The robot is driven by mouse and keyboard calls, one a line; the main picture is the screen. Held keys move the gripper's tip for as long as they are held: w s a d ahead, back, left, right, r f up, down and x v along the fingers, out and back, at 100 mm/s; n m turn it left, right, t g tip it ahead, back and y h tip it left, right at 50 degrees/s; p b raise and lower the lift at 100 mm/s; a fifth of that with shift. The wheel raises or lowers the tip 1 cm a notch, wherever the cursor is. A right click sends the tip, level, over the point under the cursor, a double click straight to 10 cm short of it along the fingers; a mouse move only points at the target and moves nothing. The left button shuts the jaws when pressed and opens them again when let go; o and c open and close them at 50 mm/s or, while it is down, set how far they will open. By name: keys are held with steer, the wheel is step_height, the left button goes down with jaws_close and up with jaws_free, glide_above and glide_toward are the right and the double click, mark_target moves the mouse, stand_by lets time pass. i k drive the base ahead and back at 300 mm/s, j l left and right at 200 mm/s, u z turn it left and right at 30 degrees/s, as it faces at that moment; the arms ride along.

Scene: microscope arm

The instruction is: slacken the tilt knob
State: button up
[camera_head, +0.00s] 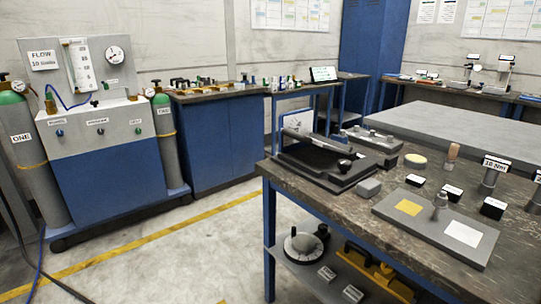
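No knob in view can be read as the tilt knob, and no microscope arm can be made out for certain. A dark flat device (318,166) with a grey bar lies on the near workbench, with a small dark round knob (344,165) at its right front. On the far bench at the upper right, small pale upright stands (503,74) carry labels too small to read. A round pale dial (303,244) with dark knobs sits on the shelf under the near workbench. My gripper is not in view.
The near workbench (400,208) holds a grey plate (435,229) with yellow and white squares, plus labelled blocks. A blue gas panel cart (108,170) with green-topped cylinders stands at left. The floor (190,245) between is clear, crossed by yellow lines. A large grey slab (455,133) lies behind the workbench.

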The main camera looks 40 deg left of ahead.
mark_target(344, 166)
steer(key=u, duration=1.15)
